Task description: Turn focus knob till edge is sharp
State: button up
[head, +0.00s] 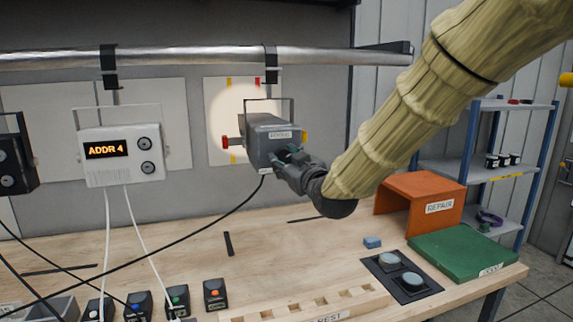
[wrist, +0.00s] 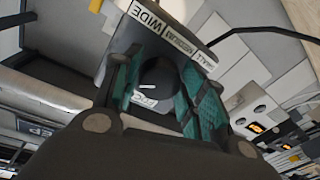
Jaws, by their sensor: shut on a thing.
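A grey box-shaped lamp (head: 262,130) hangs in a bracket from the pipe, with a focus label on its side. A round pale light spot (head: 238,98) falls on the white panel behind it; its rim looks soft. My gripper (head: 288,157) is at the lamp's near right end. In the wrist view, my gripper (wrist: 162,82) has its teal-padded fingers on either side of a dark round knob (wrist: 158,74) with a white pointer line, shut on it. A partly hidden label lies below the knob. A strip reading WIDE, MEDIUM and a further word (wrist: 170,36) lies beyond it.
A white lamp unit (head: 122,155) showing ADDR 4 hangs to the left. Cables cross the bench (head: 190,255). Several small button boxes (head: 215,294) stand at the front.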

jog(key=o, duration=1)
jog(key=shift+s+d, duration=0.1)
jog(key=v, duration=1.2)
